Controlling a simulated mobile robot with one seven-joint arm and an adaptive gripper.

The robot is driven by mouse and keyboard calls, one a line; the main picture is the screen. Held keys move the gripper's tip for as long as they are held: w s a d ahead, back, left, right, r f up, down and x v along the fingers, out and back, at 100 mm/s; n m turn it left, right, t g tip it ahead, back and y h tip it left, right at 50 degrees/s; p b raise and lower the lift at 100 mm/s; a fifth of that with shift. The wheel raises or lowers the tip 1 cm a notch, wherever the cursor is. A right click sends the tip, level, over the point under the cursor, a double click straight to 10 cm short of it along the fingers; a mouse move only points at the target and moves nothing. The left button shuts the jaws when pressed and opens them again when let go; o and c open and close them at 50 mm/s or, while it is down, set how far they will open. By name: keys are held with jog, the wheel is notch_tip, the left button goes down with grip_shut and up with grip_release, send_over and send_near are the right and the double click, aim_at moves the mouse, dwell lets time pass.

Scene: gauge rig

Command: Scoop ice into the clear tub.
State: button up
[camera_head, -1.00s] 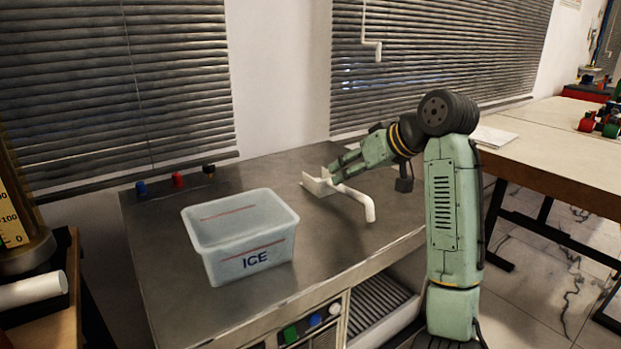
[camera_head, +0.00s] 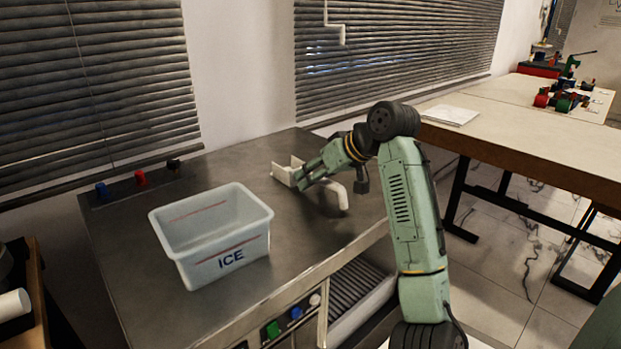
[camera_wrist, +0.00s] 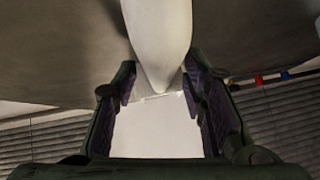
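The clear tub (camera_head: 222,254), a translucent bin marked ICE with red lines, stands on the steel counter; no ice shows clearly in it. A white scoop (camera_head: 284,174) lies on the counter farther back and to the right, its bent handle (camera_head: 342,197) toward the front. My gripper (camera_head: 302,180) is down at the scoop and covers its middle. In the wrist view, my gripper (camera_wrist: 160,80) has its fingers apart. A pale tapered part, apparently of the scoop (camera_wrist: 158,40), reaches between the fingertips; firm contact is not clear.
The steel counter (camera_head: 130,245) has free room around the tub. Blue, red and black knobs (camera_head: 140,178) line its back left edge. Coloured buttons (camera_head: 273,329) and a dark ribbed panel (camera_head: 355,283) are on its front. A wooden table (camera_head: 530,150) stands at right.

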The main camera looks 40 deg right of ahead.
jog(key=shift+w+f, duration=0.3)
grip_shut()
dwell(0.3)
